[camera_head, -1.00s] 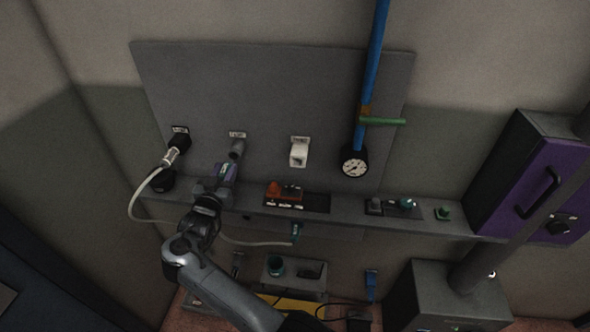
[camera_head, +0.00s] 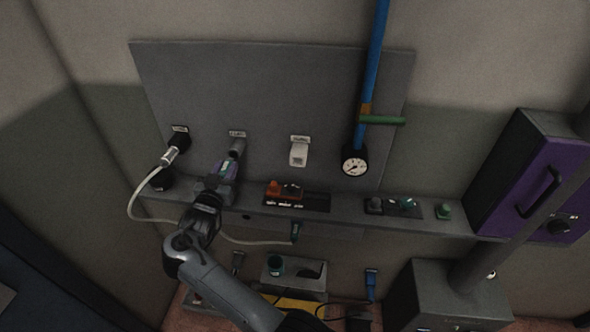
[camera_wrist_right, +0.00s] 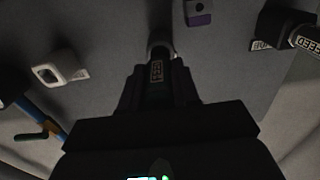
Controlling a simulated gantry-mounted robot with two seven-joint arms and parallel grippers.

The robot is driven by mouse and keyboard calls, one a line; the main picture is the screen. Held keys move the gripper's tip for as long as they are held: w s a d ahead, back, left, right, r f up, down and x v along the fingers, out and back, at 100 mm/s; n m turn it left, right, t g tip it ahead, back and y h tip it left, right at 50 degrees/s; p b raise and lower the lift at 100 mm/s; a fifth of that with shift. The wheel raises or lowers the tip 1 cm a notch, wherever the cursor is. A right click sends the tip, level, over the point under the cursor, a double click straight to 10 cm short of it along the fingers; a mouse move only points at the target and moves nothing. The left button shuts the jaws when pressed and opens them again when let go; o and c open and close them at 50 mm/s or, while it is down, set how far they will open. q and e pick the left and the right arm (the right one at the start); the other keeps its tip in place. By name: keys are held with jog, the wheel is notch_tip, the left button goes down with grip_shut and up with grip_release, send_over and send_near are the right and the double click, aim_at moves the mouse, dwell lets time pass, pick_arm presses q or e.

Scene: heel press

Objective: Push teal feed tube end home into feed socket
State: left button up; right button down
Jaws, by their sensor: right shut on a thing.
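My right gripper (camera_head: 228,166) is at the panel's second fitting from the left, a grey stub (camera_head: 237,148). In the right wrist view its fingers (camera_wrist_right: 157,85) are shut around a dark piece with a small label plate (camera_wrist_right: 157,72), in line with the stub (camera_wrist_right: 160,48). Whether that piece is fully seated cannot be told. A pale tube (camera_head: 130,200) runs from a metal-ended connector (camera_head: 168,157) at the leftmost black socket (camera_head: 180,140). That connector, marked FEED, shows in the wrist view (camera_wrist_right: 305,40). A teal end piece (camera_head: 296,231) hangs below the shelf. My left gripper is not in view.
A white fitting (camera_head: 299,155), a gauge (camera_head: 354,162) and a blue pipe (camera_head: 371,75) with a green lever (camera_head: 382,121) are right of my gripper. The shelf (camera_head: 340,214) below carries orange and dark switches (camera_head: 284,190). A purple-fronted cabinet (camera_head: 535,180) stands far right.

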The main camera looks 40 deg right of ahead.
aim_at(229, 163)
jog(key=shift+w+d+b, duration=0.35)
jog(key=shift+w+d+b, duration=0.45)
jog(key=shift+d+b, duration=0.05)
jog(key=shift+d, duration=0.05)
jog(key=shift+w+d+b, duration=0.25)
jog(key=shift+d+b, duration=0.05)
jog(key=shift+b, duration=0.05)
dwell(0.3)
jog(key=c, duration=0.8)
grip_release()
jog(key=shift+o, duration=0.2)
